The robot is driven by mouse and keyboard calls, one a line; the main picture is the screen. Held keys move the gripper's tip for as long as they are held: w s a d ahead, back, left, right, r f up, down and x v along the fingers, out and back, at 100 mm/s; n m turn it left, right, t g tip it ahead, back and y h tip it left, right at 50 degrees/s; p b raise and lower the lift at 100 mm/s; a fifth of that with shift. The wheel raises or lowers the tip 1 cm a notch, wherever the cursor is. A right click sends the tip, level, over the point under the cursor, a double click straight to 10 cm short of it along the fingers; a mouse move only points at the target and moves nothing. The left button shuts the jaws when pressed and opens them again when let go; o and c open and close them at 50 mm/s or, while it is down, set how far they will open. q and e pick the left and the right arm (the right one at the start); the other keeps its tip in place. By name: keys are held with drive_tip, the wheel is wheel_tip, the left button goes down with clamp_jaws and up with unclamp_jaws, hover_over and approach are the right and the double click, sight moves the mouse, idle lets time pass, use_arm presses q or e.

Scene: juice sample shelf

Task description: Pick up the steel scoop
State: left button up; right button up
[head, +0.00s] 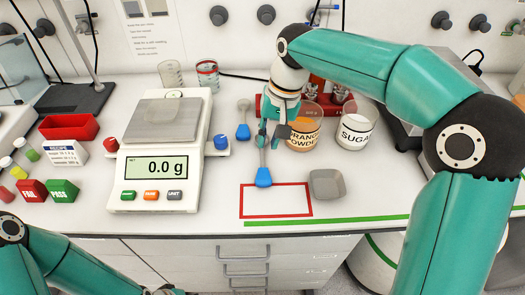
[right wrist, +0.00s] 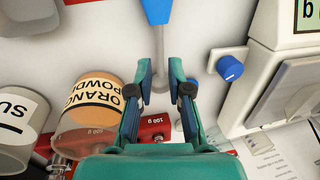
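A steel scoop with a blue handle (head: 264,178) lies on the white bench, its handle towards the front. Its far end is hidden by my right gripper (head: 271,136). In the right wrist view, the scoop's blue handle (right wrist: 157,10) is at the top, and its grey shaft runs down between the fingers of my right gripper (right wrist: 161,72). The fingers are apart, with a gap on each side of the shaft. A second scoop with a blue handle (head: 243,131) lies further back, just left of the gripper. My left gripper (head: 165,291) barely shows at the bottom edge.
An orange powder jar (head: 305,128) and a sugar jar (head: 355,128) stand right of the gripper. A scale (head: 155,170) reading 0.0 g stands to the left.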

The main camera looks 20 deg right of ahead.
sight(263, 158)
drive_tip(key=shift+w+a+f, duration=0.1)
drive_tip(key=shift+a+f, duration=0.1)
drive_tip(key=shift+f, duration=0.9)
drive_tip(key=shift+w+a+f, duration=0.1)
drive_tip(key=shift+a+f, duration=0.05)
drive_tip(key=shift+f, duration=0.9)
drive_tip(key=shift+a+f, duration=0.2)
drive_tip(key=shift+f, duration=0.9)
clamp_jaws()
